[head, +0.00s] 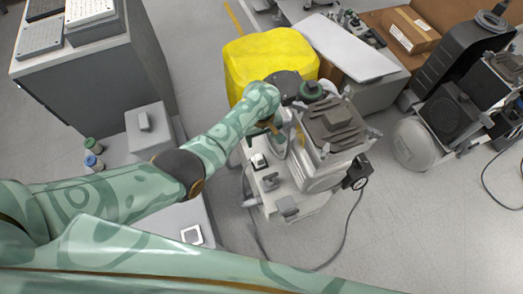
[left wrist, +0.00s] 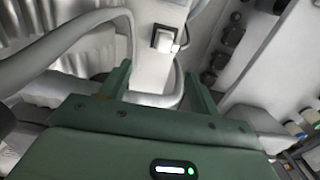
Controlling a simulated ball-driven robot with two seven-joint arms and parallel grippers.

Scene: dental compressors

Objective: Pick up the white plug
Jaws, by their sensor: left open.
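A small white plug (left wrist: 165,41) sits in a dark-framed socket on the pale compressor housing, near the top middle of the left wrist view. In the head view a small white piece in a dark frame (head: 259,161) on the compressor (head: 318,175) looks like the same plug. My left gripper (left wrist: 158,72) is open, with its two green fingers spread below the plug and nothing visibly between them. In the head view my left gripper (head: 274,126) is over the compressor's left side, partly hidden by my arm. My right gripper is out of view.
A yellow covered bin (head: 270,58) stands behind the compressor. A grey cabinet (head: 98,75) is at left, and a black unit (head: 455,65) is at right. Grey hose curves near the fingers in the left wrist view (left wrist: 70,37). Floor at lower right is clear.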

